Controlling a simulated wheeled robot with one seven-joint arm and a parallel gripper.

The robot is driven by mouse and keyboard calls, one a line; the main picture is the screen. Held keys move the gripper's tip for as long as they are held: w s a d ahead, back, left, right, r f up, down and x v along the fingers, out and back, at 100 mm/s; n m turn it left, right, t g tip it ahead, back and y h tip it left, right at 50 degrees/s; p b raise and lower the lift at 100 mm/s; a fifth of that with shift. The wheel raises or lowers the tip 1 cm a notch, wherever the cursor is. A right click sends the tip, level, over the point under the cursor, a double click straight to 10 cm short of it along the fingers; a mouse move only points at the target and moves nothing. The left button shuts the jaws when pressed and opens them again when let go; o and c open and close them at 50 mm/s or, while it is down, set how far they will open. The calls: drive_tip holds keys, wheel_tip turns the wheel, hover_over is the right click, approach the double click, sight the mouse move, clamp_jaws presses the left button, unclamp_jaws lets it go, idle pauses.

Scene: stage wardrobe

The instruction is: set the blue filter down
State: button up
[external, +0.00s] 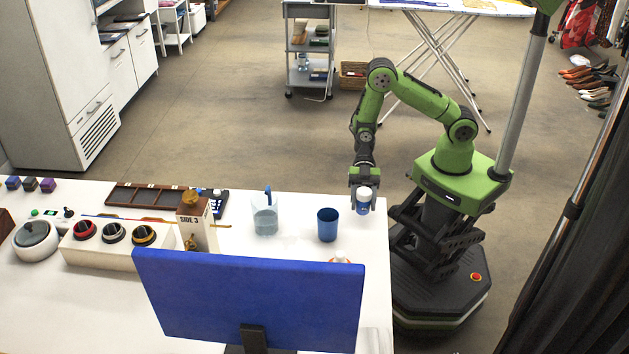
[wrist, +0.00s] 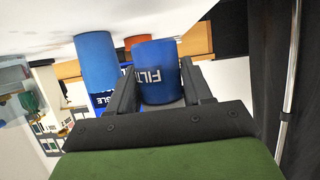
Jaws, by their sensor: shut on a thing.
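The blue filter (external: 362,208) has a pale top in the external view. It is near the right edge of the white table (external: 290,213). My gripper (external: 363,199) is shut on it. In the wrist view the filter (wrist: 157,85) is between my two fingers (wrist: 157,92) and shows white letters reading "FILT". I cannot tell whether its base touches the table or hangs just above it.
A blue cup (external: 327,225) stands left of the filter; it also shows in the wrist view (wrist: 96,62). A clear jug (external: 265,215) stands farther left. A large blue panel (external: 250,298) hides part of the near table. Some bare table lies around the cup.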

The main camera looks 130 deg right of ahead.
sight(363, 209)
drive_tip(key=shift+f+b, duration=0.3)
drive_tip(key=shift+f, duration=1.3)
drive_tip(key=shift+f, duration=0.15)
drive_tip(key=o, duration=1.1)
drive_tip(key=shift+c, duration=0.2)
